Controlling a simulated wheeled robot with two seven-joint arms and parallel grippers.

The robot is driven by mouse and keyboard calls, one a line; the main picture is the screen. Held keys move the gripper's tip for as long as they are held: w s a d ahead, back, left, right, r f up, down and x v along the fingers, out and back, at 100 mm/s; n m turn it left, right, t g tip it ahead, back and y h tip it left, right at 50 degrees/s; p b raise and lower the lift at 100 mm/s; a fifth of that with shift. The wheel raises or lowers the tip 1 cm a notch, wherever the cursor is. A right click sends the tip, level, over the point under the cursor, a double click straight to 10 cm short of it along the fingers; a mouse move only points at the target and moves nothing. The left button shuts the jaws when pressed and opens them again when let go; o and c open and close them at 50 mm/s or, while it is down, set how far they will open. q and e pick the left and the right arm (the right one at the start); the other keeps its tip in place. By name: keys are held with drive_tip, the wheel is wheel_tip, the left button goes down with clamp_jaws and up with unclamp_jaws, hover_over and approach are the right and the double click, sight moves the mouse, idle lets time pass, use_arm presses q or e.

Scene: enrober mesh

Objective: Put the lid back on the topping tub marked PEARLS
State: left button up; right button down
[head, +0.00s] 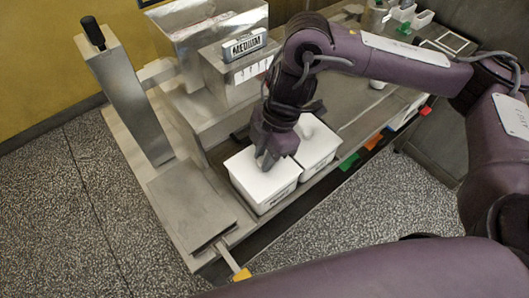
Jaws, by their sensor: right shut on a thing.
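Two white tubs stand side by side at the front edge of the metal bench, the left tub (268,196) nearer me and the right tub (319,152) behind it to the right. My right gripper (267,161) points down at the left tub and is shut on what looks like the white lid (250,172). The fingers hide the gripped part. The lid lies over the tub's top; I cannot tell whether it is fully seated. My left gripper is not in view.
A metal machine with a MEDIUM sign (245,45) stands behind the tubs. A tall metal post with a black knob (93,33) rises at left. A flat metal plate (188,207) lies left of the tubs. Coloured tabs (349,161) line the bench edge at right.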

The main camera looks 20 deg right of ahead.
drive_tip(key=shift+f+p, duration=0.15)
drive_tip(key=shift+p, duration=0.45)
idle(1.7)
idle(0.4)
drive_tip(key=c, duration=0.7)
unclamp_jaws()
drive_tip(key=shift+r+p, duration=3.5)
drive_tip(key=shift+p, duration=0.35)
clamp_jaws()
